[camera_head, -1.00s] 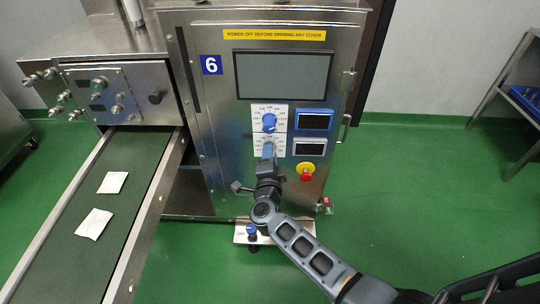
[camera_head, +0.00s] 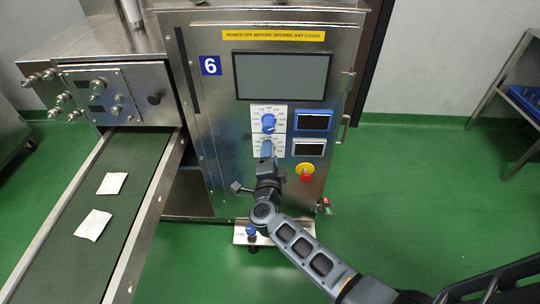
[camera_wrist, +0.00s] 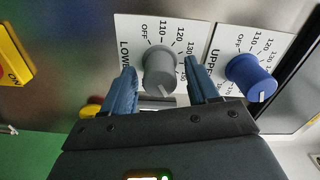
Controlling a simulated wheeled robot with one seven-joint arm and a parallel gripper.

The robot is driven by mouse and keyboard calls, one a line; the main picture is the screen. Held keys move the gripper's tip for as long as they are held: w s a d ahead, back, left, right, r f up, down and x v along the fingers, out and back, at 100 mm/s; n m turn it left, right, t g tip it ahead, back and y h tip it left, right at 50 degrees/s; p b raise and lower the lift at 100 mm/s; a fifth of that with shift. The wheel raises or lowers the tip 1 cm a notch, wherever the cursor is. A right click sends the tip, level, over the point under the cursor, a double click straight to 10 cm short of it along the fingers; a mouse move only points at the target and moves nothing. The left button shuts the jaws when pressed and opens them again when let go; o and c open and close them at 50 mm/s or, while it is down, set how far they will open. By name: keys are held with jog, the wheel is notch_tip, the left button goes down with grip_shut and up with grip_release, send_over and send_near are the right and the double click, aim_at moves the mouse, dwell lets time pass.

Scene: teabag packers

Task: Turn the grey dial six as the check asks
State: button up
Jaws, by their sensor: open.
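The grey dial (camera_wrist: 160,72) on the plate marked LOWER (camera_wrist: 128,32) shows in the wrist view, with a pale mark at its near lower edge. Its scale reads OFF, 110, 120, 130 and on; a finger covers part of it. My gripper (camera_wrist: 159,82) is open, one blue finger on each side of the dial; I cannot tell whether either touches it. In the head view my gripper (camera_head: 266,152) is at the lower dial plate (camera_head: 255,143) of machine 6 (camera_head: 210,65) and hides the grey dial.
A blue dial (camera_head: 268,123), marked UPPER, sits just above; it is right of the grey one in the wrist view (camera_wrist: 250,75). Two small displays (camera_head: 313,121) and a red stop button (camera_head: 306,170) are to the right. A conveyor (camera_head: 75,250) with two packets is at left.

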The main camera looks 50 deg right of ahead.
jog(key=v, duration=0.7)
jog(key=shift+s+a+p, duration=0.25)
jog(key=shift+a+p, duration=0.05)
jog(key=shift+p, duration=0.1)
jog(key=s+a+r+n+t+y+p, duration=0.1)
jog(key=s+a+r+n+y, duration=0.3)
jog(key=s+r+n, duration=0.4)
jog(key=s+a+r+n+t+y+p, duration=0.1)
jog(key=s+a+r+n+y+p, duration=0.2)
jog(key=s, duration=1)
jog(key=s+a+r+n+t+y+p, duration=0.1)
jog(key=s+a+r+n+y+p, duration=0.1)
jog(key=s+a+r+n+y, duration=0.5)
jog(key=s+a+r+n, duration=0.3)
jog(key=s+r+n, duration=0.1)
jog(key=r+n, duration=0.3)
jog(key=shift+r+t, duration=0.25)
jog(key=shift+t, duration=0.15)
jog(key=shift+s, duration=0.1)
